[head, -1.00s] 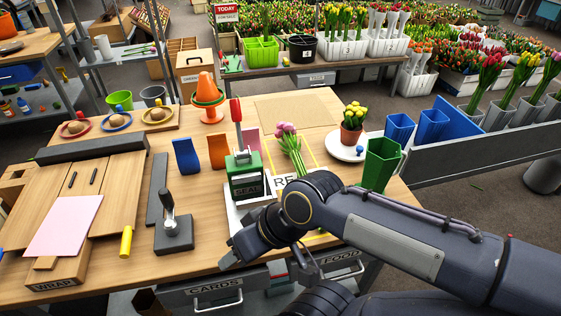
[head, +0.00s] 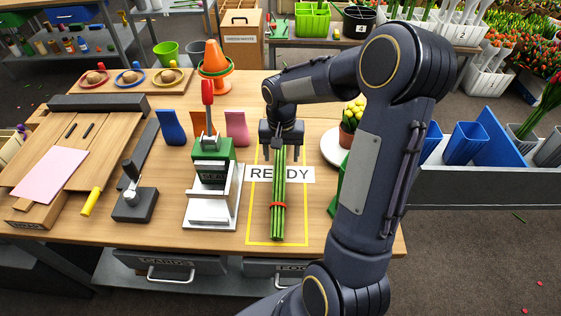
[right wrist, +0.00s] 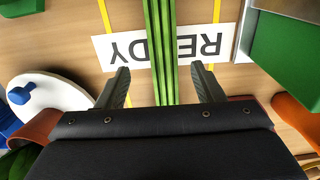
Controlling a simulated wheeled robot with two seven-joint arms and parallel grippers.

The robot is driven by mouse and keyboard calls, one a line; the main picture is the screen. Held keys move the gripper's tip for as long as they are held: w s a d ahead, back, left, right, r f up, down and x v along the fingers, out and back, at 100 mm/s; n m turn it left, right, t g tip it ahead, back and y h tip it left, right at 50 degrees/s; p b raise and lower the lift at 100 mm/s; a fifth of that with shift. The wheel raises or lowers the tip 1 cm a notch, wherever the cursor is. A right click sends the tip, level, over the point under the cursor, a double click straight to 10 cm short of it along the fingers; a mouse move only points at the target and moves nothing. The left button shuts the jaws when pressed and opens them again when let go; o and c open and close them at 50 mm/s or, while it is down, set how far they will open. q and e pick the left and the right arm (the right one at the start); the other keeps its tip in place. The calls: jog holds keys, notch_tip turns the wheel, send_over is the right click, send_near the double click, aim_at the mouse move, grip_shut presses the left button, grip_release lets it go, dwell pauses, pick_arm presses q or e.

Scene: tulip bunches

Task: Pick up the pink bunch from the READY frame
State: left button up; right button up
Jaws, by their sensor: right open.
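The pink bunch (head: 277,222) lies inside the yellow READY frame (head: 249,215), its green stems toward the front edge with a red band around them. Its blooms are hidden behind my right gripper and arm. My right gripper (head: 281,146) is over the upper stems, pointing down. In the right wrist view the stems (right wrist: 160,50) run between the open fingers of the gripper (right wrist: 164,82), with a gap on each side. The READY label (head: 258,173) lies under the stems. My left gripper is not in view.
A green-and-white stamp press (head: 212,178) with a red handle stands just left of the frame. Behind are blue, orange and pink holders (head: 237,128). A yellow-flowered pot on a white plate (head: 332,150) and a partly hidden green vase are on the right.

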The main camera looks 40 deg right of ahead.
aim_at(279, 159)
jog(key=f, duration=0.3)
jog(key=w+f, duration=0.1)
jog(key=f, duration=0.1)
jog(key=shift+f+p, duration=0.3)
jog(key=shift+f, duration=0.05)
jog(key=c, duration=1.2)
jog(key=shift+r, duration=0.15)
